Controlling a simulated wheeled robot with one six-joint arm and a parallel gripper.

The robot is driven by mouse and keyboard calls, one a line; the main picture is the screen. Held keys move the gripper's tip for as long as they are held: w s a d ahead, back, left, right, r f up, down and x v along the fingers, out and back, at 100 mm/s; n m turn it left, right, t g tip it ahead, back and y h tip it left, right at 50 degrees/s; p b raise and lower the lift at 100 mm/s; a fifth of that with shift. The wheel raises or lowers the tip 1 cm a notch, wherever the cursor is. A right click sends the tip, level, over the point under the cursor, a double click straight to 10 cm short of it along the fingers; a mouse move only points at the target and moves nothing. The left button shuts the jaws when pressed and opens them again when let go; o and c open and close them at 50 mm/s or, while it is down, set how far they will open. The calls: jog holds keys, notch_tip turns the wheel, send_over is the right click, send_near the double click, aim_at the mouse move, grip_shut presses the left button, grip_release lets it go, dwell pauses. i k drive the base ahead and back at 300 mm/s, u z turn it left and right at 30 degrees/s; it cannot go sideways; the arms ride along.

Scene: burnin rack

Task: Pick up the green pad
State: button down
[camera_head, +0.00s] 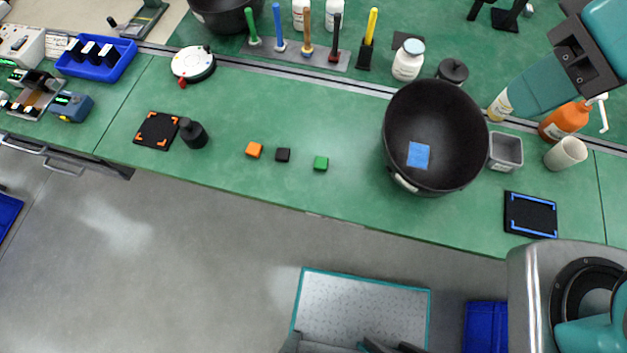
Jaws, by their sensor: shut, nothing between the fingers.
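A small green block (321,163), which seems to be the green pad, lies on the green bench top, left of the large black bin. It is the rightmost in a loose row of three, with a black block (283,154) and an orange block (254,149) to its left. Nothing touches it and it is fully visible. My gripper's fingers cannot be made out in this view. A teal arm part reaches in from the upper right, well away from the green block.
The large black bin (400,115) holds a blue pad (418,155). Upright tools (307,30) and bottles (408,60) line the back. A blue-edged mat (530,214) lies right. The bench around the blocks is clear.

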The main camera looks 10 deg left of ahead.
aim_at(320, 163)
jog(key=u, duration=0.95)
jog(key=i, duration=0.45)
jog(key=z, duration=2.45)
jog(key=k, duration=1.85)
jog(key=u, duration=1.8)
jog(key=i, duration=0.5)
